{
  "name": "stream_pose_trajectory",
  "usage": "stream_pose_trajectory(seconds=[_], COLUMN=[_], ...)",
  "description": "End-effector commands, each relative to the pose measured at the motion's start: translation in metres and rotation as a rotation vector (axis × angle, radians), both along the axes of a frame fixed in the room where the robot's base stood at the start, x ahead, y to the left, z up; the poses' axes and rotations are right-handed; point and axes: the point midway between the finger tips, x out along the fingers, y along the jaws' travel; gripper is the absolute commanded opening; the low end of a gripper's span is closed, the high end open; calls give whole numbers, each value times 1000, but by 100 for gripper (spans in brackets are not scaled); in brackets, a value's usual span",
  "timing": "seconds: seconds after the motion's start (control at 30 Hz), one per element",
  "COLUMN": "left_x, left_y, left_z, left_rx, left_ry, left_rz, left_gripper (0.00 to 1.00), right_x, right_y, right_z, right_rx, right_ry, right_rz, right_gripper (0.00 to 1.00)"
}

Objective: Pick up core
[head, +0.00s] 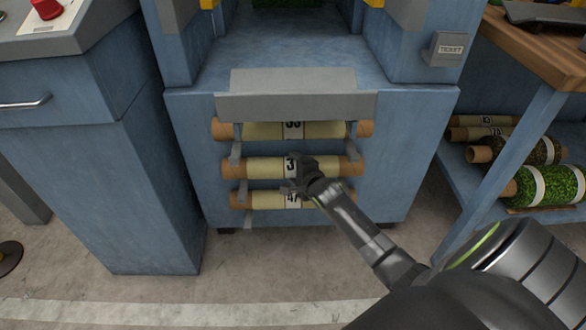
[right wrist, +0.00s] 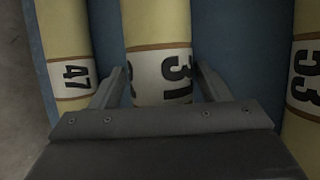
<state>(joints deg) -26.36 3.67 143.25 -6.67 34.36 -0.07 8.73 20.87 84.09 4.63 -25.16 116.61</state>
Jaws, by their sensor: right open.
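Three cream rolls on brown cardboard cores hang one above another on the front of a blue cabinet in the head view. The top roll (head: 262,131) is labelled 53, the middle roll (head: 265,168) starts with 3 and reads 31 in the right wrist view (right wrist: 158,25), and the bottom roll (head: 266,200) reads 47. My right gripper (head: 296,175) is open in front of the middle roll and partly hides its label. In the right wrist view its fingers (right wrist: 162,80) lie on either side of roll 31. I cannot tell whether they touch it. My left gripper is not in view.
Metal brackets (head: 237,152) hold the rolls, and a grey plate (head: 292,106) juts above them. At the right, a shelf under a wooden bench holds more cores and green turf rolls (head: 545,186). A blue console (head: 130,170) stands left. The floor in front is clear.

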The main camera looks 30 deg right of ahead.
Motion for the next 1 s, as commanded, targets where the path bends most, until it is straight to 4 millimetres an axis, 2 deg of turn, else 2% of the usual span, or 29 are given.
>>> stream_pose_trajectory(seconds=[0.33,0.7,1.0], left_x=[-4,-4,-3], left_y=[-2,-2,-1], left_z=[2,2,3], left_rx=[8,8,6], left_ry=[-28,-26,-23], left_rz=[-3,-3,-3], left_gripper=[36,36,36], right_x=[2,2,2], right_y=[0,0,0], right_z=[0,1,1], right_rx=[0,-1,0], right_ry=[0,-4,-3], right_rz=[0,1,0], right_gripper=[69,23,23])
